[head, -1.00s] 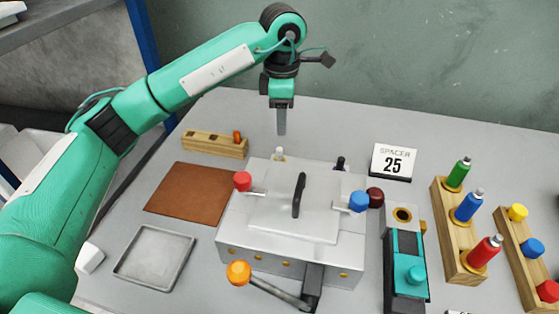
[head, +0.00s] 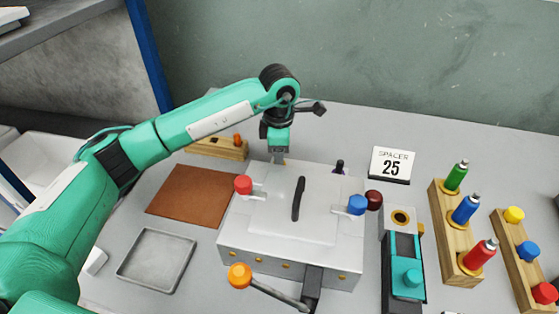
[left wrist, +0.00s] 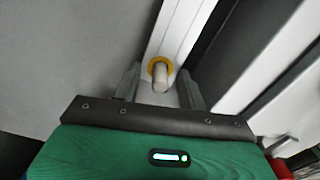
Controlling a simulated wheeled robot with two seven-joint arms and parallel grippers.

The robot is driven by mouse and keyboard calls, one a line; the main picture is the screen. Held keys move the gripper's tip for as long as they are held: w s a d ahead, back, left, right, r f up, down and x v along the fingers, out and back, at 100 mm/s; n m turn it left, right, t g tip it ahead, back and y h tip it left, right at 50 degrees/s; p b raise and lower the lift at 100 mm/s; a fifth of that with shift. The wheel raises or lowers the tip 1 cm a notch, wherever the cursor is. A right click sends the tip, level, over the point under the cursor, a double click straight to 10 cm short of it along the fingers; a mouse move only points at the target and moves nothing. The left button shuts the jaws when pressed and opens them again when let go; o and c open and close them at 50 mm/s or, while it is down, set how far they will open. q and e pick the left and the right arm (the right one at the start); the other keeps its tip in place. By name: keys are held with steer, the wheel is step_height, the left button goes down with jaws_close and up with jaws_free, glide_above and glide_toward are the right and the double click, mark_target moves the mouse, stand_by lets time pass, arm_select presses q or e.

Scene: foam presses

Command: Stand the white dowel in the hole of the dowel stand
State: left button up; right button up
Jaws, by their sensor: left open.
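The white dowel (left wrist: 161,78) shows in the left wrist view, rising from a brass-coloured ring on a pale bar. My left gripper (left wrist: 160,90) is open, with one finger on each side of it; I cannot tell whether either touches it. In the head view the left gripper (head: 279,157) points down just behind the back edge of the grey metal press, and it hides the dowel there. A wooden block with dark holes (head: 208,146) and an orange peg stands at the back left; I cannot tell if it is the dowel stand. My right gripper is not in view.
The press (head: 320,225) with red, blue and orange knobs fills the middle. A brown mat (head: 190,195) and grey tray (head: 130,268) lie left. A "SPACER 25" sign (head: 391,165), a teal device (head: 405,265) and wooden racks (head: 450,235) stand right.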

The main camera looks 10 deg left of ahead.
arm_select(q)
steer(key=shift+c, duration=0.3)
jaws_close()
steer(key=shift+r, duration=0.15)
